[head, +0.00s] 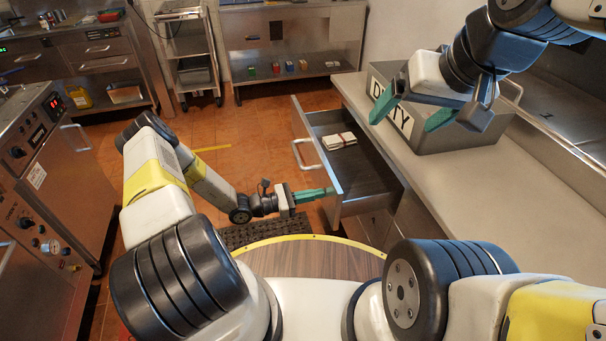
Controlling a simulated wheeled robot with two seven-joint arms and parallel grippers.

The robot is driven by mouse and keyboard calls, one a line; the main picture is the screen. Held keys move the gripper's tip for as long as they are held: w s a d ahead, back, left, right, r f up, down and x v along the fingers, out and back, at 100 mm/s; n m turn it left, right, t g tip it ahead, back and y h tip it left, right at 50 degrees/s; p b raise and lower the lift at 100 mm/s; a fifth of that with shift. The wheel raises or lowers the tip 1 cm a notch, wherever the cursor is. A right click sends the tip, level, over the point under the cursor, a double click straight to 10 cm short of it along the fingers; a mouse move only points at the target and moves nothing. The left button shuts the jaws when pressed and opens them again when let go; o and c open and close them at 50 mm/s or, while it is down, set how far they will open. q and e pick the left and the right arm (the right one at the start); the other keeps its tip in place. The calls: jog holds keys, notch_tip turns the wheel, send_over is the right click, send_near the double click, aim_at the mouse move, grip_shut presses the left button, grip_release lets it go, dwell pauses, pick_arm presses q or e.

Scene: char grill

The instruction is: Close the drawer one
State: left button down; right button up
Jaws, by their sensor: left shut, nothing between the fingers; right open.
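A metal drawer (367,171) stands pulled out from under the counter on the right, with its front panel facing left. Its bar handle (303,154) is on the outer side of that panel. A small stack of papers or cloths (339,141) lies inside. My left gripper (322,193) is shut, its green fingers close to the lower near part of the drawer front; I cannot tell whether they touch it. My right gripper (412,112) is open and empty, high over the counter, in front of the grey bin.
A grey bin labelled DIRTY (455,133) sits on the counter (470,185). A steel appliance (50,170) stands at the left. A black mat (262,229) lies on the tiled floor, which is mostly clear between appliance and drawer. A wheeled rack (190,55) stands at the back.

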pick_arm(q)
jog(key=x, duration=2)
jog(key=shift+f, duration=0.15)
jog(key=shift+w+d, duration=0.15)
jog(key=shift+d, duration=0.55)
jog(key=shift+w+d, duration=0.1)
jog(key=shift+d+r, duration=0.1)
jog(key=shift+r, duration=0.1)
